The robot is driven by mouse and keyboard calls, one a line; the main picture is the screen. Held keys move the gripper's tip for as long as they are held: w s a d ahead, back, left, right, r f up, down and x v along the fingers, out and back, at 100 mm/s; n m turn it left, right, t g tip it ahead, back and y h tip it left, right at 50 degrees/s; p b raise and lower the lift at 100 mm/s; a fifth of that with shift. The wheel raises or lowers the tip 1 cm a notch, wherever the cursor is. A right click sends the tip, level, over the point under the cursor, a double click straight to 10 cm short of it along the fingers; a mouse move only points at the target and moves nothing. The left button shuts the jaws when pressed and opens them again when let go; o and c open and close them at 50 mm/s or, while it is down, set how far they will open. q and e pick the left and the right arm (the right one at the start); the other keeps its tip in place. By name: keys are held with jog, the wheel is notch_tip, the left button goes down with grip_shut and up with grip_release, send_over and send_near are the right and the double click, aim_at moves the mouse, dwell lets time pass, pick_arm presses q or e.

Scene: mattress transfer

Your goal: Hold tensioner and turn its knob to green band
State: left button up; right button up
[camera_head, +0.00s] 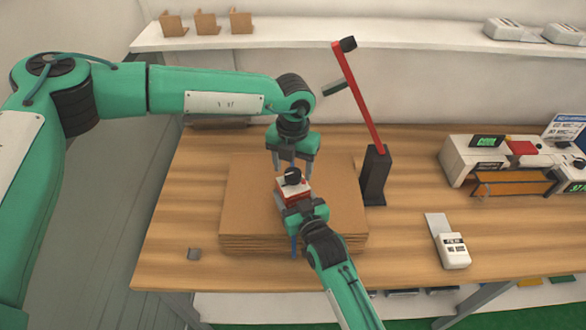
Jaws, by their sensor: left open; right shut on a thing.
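The tensioner (287,194) is a small red and white block with a black knob (292,176) on top. It is over the stack of brown cardboard sheets; I cannot tell if it touches the stack. My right gripper (299,205) is shut on the tensioner from the near side. My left gripper (293,165) points down with its fingers open, just above and behind the knob. I cannot tell whether a finger touches the knob. The green band and the knob's pointer are too small to make out.
The cardboard stack (240,210) lies on the wooden table (410,200). A red lever (360,100) rises from a black post (375,178) behind right. A white handheld device (453,251) lies at right, near a white machine (470,158).

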pick_arm(q)
jog(key=shift+f, duration=0.6)
pick_arm(e)
jog(key=shift+r, duration=0.15)
pick_arm(q)
jog(key=c, duration=1)
